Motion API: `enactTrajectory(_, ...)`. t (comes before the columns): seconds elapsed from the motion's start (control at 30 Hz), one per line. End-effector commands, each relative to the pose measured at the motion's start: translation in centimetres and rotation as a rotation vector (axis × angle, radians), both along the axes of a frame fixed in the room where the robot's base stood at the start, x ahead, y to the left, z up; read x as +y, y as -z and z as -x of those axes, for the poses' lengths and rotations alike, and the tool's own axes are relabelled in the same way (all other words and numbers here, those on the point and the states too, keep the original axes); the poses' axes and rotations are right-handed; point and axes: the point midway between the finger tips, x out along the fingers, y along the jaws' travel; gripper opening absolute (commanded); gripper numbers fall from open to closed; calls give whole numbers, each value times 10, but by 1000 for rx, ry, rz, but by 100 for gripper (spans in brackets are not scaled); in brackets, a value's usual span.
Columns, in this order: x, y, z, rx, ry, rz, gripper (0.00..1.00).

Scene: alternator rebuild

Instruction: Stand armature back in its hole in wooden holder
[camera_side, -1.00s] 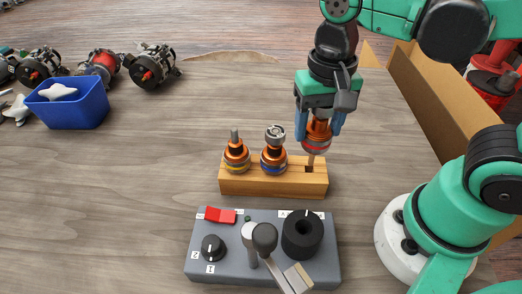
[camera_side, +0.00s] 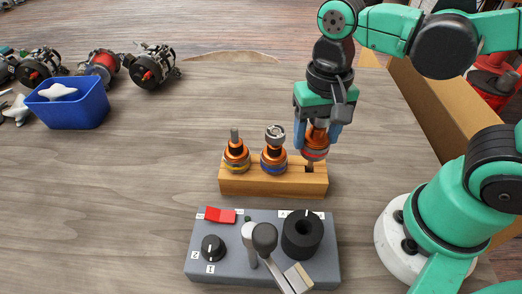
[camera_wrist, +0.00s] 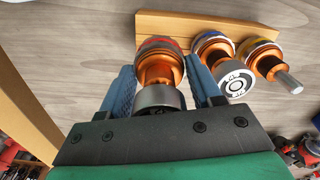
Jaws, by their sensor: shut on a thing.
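The armature (camera_side: 315,150), with copper windings and a red band, is held upright between the blue fingers of my gripper (camera_side: 317,140). It is at the right end of the wooden holder (camera_side: 270,187), by a dark hole there.
Two armatures stand in the holder, a yellow-banded one (camera_side: 235,158) at left and a blue-banded one (camera_side: 273,160) beside the held one. A grey control box (camera_side: 200,262) is in front. A blue bin (camera_side: 75,112) is far left and a cardboard box (camera_side: 440,105) at right.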

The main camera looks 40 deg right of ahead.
Motion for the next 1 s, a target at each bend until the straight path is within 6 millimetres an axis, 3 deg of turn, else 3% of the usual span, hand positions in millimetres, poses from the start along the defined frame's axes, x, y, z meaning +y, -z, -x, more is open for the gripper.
enactTrajectory(1.0,0,13,0,0,0,0,0)
